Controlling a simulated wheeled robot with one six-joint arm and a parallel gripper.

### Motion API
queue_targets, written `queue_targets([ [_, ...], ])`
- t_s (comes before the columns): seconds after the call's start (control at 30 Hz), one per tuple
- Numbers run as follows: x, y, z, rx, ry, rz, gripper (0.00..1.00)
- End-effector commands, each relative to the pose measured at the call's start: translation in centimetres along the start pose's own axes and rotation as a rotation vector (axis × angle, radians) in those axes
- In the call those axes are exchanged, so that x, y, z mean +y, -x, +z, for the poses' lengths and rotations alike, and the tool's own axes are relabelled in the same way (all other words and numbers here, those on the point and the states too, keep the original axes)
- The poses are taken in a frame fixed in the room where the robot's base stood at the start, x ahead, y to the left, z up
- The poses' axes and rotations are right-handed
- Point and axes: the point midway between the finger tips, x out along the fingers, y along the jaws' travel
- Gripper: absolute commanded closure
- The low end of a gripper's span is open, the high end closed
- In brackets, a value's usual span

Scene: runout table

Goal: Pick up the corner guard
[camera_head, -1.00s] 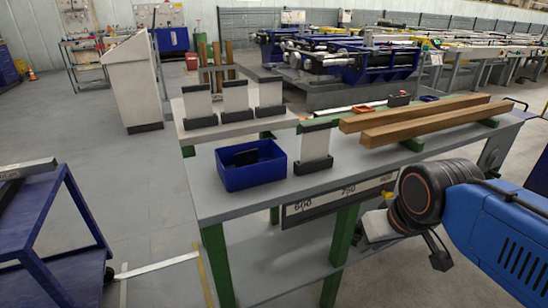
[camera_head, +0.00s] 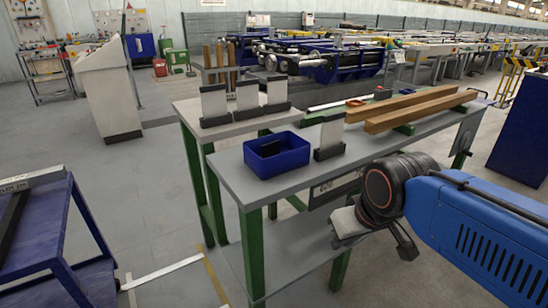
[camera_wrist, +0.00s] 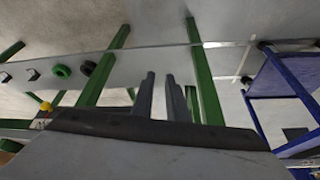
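A black piece (camera_head: 270,149), likely the corner guard, lies in the blue bin (camera_head: 262,168) on the grey runout table (camera_head: 235,172); the bin's walls hide part of it. A pale upright panel (camera_head: 331,134) stands right of the bin in a black foot. My gripper (camera_wrist: 160,80) shows in the wrist view with two dark fingers apart and nothing visible between them. In the head view my arm is at the lower right, in front of the table and well away from the bin.
Several panels in black feet stand on a second table surface (camera_head: 183,104) behind. Two wooden beams (camera_head: 425,112) lie on the right part of the table. A blue cart (camera_head: 45,225) stands at left and a blue cabinet (camera_head: 522,130) at right. Open floor lies between cart and table.

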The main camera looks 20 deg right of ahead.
Motion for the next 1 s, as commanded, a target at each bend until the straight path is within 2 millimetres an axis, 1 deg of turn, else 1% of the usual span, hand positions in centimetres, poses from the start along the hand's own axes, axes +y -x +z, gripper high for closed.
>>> queue_targets([
  [0.07, 0.0, 0.1, -0.3, -0.003, -0.005, 0.001, 0.87],
  [0.17, -0.1, 0.8, -1.5, -0.017, -0.032, 0.004, 0.87],
  [0.27, -0.3, 2.1, -4.0, -0.039, -0.087, 0.017, 0.87],
  [0.5, -1.3, 5.6, -11.6, -0.102, -0.281, 0.079, 0.87],
  [0.67, -2.4, 7.4, -16.7, -0.128, -0.416, 0.137, 0.87],
  [0.8, -3.8, 8.7, -21.1, -0.138, -0.537, 0.194, 0.87],
  [0.87, -4.5, 9.2, -23.0, -0.138, -0.591, 0.22, 0.87],
  [1.0, -6.3, 10.0, -27.2, -0.131, -0.716, 0.285, 0.87],
])
